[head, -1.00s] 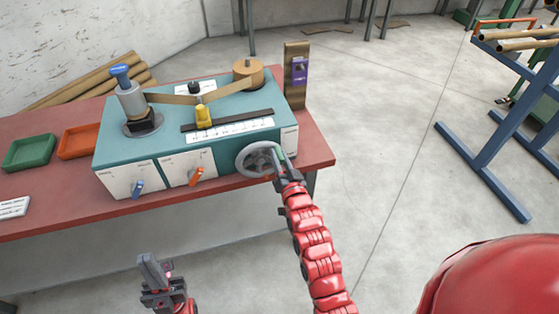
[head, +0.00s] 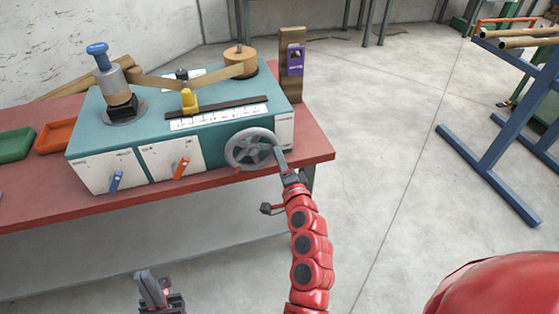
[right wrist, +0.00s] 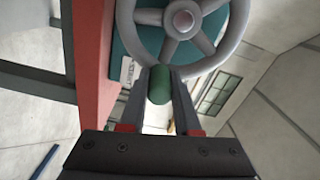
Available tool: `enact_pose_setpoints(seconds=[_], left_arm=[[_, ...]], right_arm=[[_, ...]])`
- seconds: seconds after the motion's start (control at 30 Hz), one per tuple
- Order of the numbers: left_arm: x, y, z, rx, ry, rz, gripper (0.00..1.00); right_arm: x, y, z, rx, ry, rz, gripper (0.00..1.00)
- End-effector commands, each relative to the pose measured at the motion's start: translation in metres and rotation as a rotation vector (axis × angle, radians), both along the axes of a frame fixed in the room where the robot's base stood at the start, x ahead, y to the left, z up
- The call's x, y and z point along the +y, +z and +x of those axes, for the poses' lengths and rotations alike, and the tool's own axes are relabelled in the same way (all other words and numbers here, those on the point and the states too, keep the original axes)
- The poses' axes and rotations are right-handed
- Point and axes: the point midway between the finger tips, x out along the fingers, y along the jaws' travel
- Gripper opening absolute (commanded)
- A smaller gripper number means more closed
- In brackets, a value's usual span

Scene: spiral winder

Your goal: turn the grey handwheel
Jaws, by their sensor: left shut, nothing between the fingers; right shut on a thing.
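The grey handwheel (head: 250,149) is on the front right of the teal winder. It has a spoked rim, which also fills the top of the right wrist view (right wrist: 183,21). My right gripper (head: 278,152) reaches it from below right in the head view. In the right wrist view, my right gripper (right wrist: 160,88) is shut on the wheel's green handle (right wrist: 159,84), at the near side of the rim. The fingers hide the handle in the head view. My left gripper (head: 152,288) is shut and empty, low in front of the table.
The teal winder (head: 205,135) stands on a red table (head: 40,208). It carries a blue-topped mandrel (head: 98,55), a tan roll (head: 240,62), a yellow guide (head: 189,101), and blue and orange levers. Trays are at left. A blue rack (head: 480,150) stands right; floor between is clear.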

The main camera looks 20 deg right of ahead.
Motion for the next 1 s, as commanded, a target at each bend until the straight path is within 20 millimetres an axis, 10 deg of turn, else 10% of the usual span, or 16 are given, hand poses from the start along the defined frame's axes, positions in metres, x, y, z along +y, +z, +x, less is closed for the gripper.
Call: enact_pose_setpoints(seconds=[0.97,1.0], left_arm=[[0.0,-0.017,0.0,0.0,0.0,0.0,0.0],[0.0,-0.017,0.0,0.0,0.0,0.0,0.0]], right_arm=[[0.004,-0.016,0.0,0.011,0.001,0.228,0.0],[0.004,-0.016,0.0,0.011,0.001,0.228,0.33]])
